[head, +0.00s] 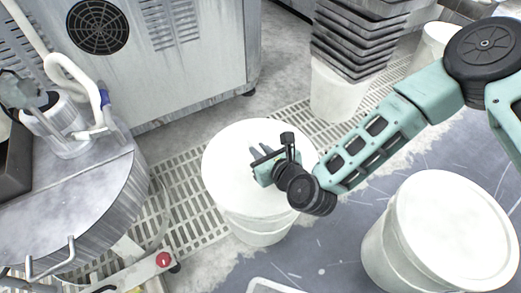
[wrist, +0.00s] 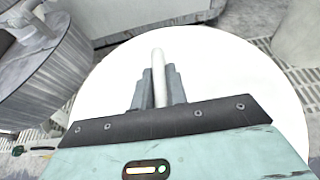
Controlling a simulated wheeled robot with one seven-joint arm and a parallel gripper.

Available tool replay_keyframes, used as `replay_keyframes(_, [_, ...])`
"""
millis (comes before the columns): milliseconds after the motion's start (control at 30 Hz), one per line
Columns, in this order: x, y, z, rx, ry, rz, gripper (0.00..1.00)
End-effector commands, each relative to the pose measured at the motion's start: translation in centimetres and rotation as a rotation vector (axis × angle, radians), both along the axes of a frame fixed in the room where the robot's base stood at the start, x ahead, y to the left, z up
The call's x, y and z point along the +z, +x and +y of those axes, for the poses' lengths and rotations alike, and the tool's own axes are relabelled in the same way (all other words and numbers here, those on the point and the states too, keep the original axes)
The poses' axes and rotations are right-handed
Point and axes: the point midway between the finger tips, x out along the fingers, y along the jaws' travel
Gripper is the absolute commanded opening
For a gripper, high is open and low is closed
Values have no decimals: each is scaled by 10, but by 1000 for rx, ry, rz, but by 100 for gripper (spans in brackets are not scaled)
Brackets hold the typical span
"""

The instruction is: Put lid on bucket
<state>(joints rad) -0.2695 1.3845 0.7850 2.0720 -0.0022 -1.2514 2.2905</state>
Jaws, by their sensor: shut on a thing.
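The white round lid (head: 232,155) is at the top of the white bucket (head: 254,233) in the middle of the head view. The bucket stands on the floor, partly over the slotted grating. My gripper (head: 256,155) is above the lid's middle, its fingers shut on the lid's slim white handle. In the wrist view the lid (wrist: 225,75) fills most of the picture, and the grey fingers (wrist: 158,88) close around the upright handle (wrist: 158,62). Whether the lid is fully seated on the rim is hard to tell.
Another white bucket with a closed top (head: 455,225) stands at the lower right. Stacked grey trays (head: 355,40) rest on a white bucket behind. A round metal platen machine (head: 75,200) is at left and a grey cabinet (head: 165,60) at the back. Floor grating lies between.

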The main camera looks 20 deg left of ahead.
Motion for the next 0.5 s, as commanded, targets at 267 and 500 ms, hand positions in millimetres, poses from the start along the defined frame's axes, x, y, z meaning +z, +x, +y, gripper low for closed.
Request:
replay_keyframes(267, [-3, 0, 0, 0, 1, -1, 0])
replay_keyframes(500, [-8, 0, 0, 0, 1, -1, 0])
